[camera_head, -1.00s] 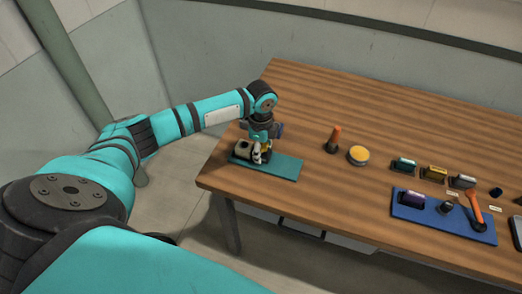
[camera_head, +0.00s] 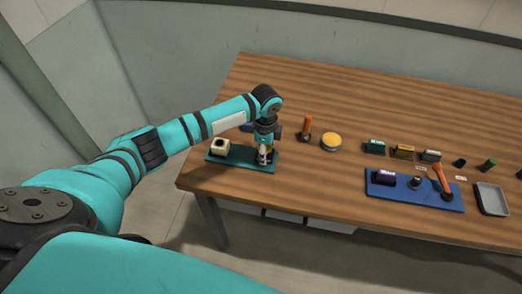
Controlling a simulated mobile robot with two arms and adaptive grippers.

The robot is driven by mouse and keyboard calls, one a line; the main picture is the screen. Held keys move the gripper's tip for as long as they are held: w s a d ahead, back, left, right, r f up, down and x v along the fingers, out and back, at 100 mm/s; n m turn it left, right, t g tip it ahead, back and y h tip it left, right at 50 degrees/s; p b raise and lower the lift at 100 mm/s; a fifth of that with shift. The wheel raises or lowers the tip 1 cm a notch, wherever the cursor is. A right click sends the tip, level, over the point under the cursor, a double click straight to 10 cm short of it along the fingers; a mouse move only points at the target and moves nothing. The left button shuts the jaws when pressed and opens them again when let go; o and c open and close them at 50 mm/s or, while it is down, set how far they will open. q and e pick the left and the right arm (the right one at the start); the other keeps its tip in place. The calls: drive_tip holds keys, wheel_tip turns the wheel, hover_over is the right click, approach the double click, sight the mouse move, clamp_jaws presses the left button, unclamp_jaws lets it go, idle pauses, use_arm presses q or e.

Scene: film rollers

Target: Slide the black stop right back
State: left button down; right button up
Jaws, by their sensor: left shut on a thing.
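My left gripper (camera_head: 263,158) is at the right end of the green base (camera_head: 236,163) near the table's left end. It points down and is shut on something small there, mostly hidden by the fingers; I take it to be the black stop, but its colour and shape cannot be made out. A cream block with a dark hole on top (camera_head: 220,147) sits on the left part of the base, apart from the gripper. A bit of yellow shows behind the fingers. My right gripper is not in view.
An orange-handled tool (camera_head: 306,129) and a yellow-topped round tin (camera_head: 331,141) stand just right of the gripper. The table's front edge is close to the base.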

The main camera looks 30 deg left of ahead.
use_arm(q)
drive_tip(key=c, duration=0.8)
unclamp_jaws()
drive_tip(key=shift+w+d, duration=0.1)
drive_tip(key=shift+d, duration=0.25)
drive_tip(key=shift+a+r, duration=0.1)
drive_tip(key=shift+r, duration=0.05)
drive_tip(key=shift+r, duration=0.3)
wheel_tip(320, 180, up, 11)
drive_tip(key=shift+r, duration=0.1)
